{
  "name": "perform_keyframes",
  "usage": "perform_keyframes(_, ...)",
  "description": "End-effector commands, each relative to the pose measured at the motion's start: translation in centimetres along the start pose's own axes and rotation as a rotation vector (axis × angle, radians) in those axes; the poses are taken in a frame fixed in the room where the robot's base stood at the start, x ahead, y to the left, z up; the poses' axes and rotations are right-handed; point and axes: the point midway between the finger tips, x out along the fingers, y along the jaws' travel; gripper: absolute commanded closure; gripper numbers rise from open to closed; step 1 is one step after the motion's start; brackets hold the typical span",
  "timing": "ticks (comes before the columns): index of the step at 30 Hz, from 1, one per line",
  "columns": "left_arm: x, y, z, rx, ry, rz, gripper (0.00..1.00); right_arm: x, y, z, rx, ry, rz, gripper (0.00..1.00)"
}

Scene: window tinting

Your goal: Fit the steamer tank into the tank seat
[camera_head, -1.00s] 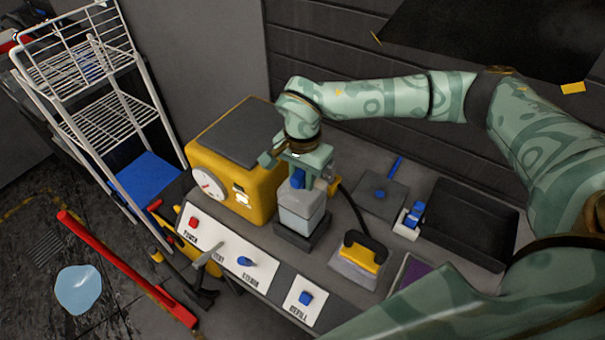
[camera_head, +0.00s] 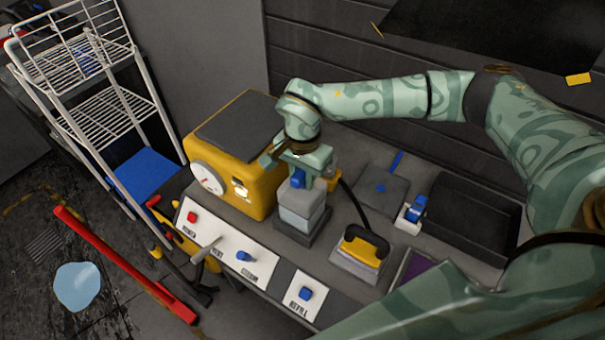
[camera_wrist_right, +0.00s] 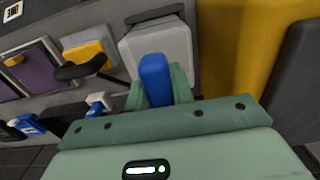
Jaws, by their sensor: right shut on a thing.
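The steamer tank (camera_head: 302,208) is a pale grey, partly translucent block with a blue grip on top. My right gripper (camera_head: 299,178) is shut on the blue grip, and the tank hangs upright below it. The dark tank seat (camera_head: 304,241) is a low square base directly under the tank, beside the yellow steamer box (camera_head: 262,190). The tank's lower end is at the seat, but I cannot tell whether it is fully down in it. In the right wrist view the blue grip (camera_wrist_right: 155,78) sits between my fingers, with the grey tank top (camera_wrist_right: 158,45) beyond. My left gripper is not in view.
A control panel (camera_head: 222,243) with a red button and a lever lies in front. A white rack (camera_head: 95,95) stands left.

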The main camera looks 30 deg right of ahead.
Motion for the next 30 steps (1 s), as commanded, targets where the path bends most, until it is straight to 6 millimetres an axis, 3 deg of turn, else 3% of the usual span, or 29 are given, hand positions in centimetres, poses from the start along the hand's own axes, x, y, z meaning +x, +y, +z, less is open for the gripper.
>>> perform_keyframes(26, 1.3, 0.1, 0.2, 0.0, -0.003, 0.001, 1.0, 2.1, 0.0, 0.0, 0.0, 0.0, -0.001, 1.0)
perform_keyframes(27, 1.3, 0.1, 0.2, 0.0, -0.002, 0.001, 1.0, 2.1, 0.0, 0.0, 0.0, 0.0, -0.001, 0.68)
perform_keyframes(29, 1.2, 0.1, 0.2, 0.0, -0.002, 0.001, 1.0, 2.0, 0.0, 0.0, 0.0, 0.0, -0.001, 0.52)
perform_keyframes(30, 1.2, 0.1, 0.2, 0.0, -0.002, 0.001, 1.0, 2.0, 0.0, 0.0, 0.0, 0.0, -0.001, 0.51)
